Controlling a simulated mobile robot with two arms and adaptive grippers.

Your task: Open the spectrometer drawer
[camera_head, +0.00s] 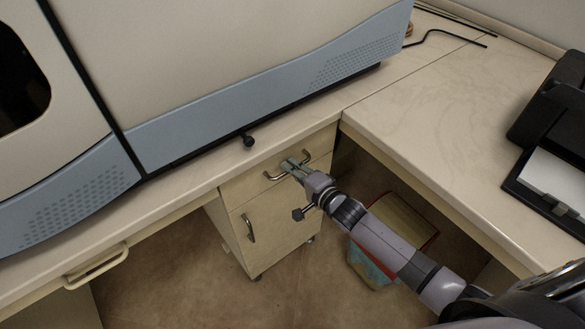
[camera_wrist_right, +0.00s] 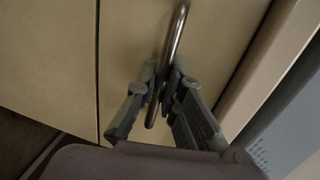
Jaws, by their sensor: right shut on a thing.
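The spectrometer (camera_head: 250,70) is a large beige and blue-grey machine on the bench, at the upper left of the head view. Below the bench top stands a beige cabinet with a top drawer (camera_head: 240,190) that looks closed. The drawer has a curved metal handle (camera_head: 272,177), seen closer in the right wrist view (camera_wrist_right: 177,37). My right gripper (camera_head: 291,166) is shut on this handle, with a finger on each side of it in the wrist view (camera_wrist_right: 164,85). The fingers hide the handle's middle. My left gripper is not in view.
A lower cabinet door (camera_head: 270,229) has its own handle (camera_head: 248,228). A bin (camera_head: 405,222) stands on the floor right of the cabinet. Another bench drawer handle (camera_head: 97,269) is at lower left. A black printer (camera_head: 552,135) with paper sits on the right bench (camera_head: 440,110).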

